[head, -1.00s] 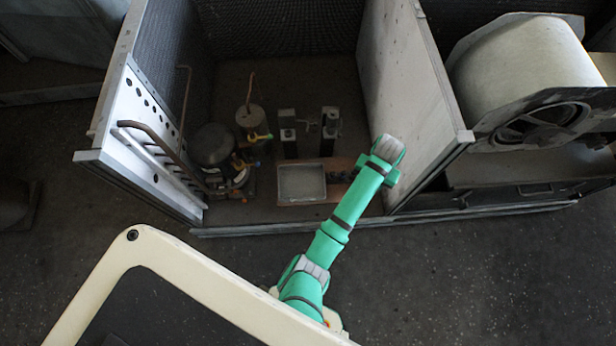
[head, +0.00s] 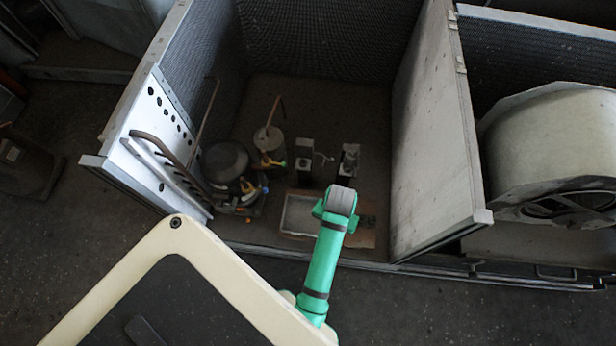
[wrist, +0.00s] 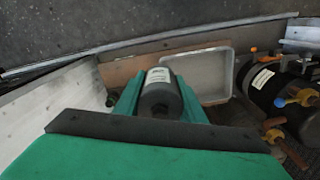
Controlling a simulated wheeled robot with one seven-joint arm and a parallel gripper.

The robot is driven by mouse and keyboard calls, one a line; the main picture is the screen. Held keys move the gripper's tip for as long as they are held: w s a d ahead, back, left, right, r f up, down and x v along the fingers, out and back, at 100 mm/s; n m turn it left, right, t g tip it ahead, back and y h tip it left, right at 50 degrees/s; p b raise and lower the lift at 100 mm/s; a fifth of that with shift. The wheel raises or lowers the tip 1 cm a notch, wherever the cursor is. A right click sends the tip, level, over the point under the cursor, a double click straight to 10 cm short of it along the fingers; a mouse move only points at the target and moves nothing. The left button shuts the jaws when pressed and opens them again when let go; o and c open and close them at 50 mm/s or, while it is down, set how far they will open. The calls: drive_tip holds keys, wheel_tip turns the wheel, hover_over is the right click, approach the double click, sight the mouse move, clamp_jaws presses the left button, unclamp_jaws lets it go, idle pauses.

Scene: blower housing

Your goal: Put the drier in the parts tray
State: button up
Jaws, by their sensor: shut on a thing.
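The drier (wrist: 160,98) is a dark cylinder with a white label. My gripper (wrist: 158,92) is shut on it, with a green finger on each side. The parts tray (wrist: 208,72) is a shallow pale rectangular tray, empty where it shows. In the wrist view it lies just right of the drier, which overlaps its near left edge in the picture.
A dark compressor (head: 226,162) with coloured fittings stands left of the tray, and a canister (head: 268,138) behind it. Two upright valve blocks (head: 304,155) (head: 348,160) stand behind the tray. A pale partition (head: 435,130) rises on the right, with bare floor beside it.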

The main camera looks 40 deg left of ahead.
drive_tip(key=s+a+n, duration=0.1)
drive_tip(key=s+a, duration=0.5)
drive_tip(key=s, duration=0.5)
drive_tip(key=w+a+f, duration=0.1)
drive_tip(key=w+f, duration=0.2)
drive_tip(key=w, duration=0.1)
drive_tip(key=w+a+f, duration=0.2)
drive_tip(key=w, duration=0.2)
drive_tip(key=w+a+f, duration=0.2)
drive_tip(key=w+f, duration=0.1)
drive_tip(key=w, duration=0.1)
drive_tip(key=shift+a+f, duration=0.25)
drive_tip(key=shift+f, duration=0.1)
drive_tip(key=shift+w+f, duration=0.15)
drive_tip(key=shift+f, duration=0.05)
drive_tip(key=shift+w+a+f, duration=0.1)
drive_tip(key=shift+w+f, duration=0.05)
drive_tip(key=shift+f, duration=1.5)
drive_tip(key=shift+f, duration=0.1)
drive_tip(key=o, duration=1.3)
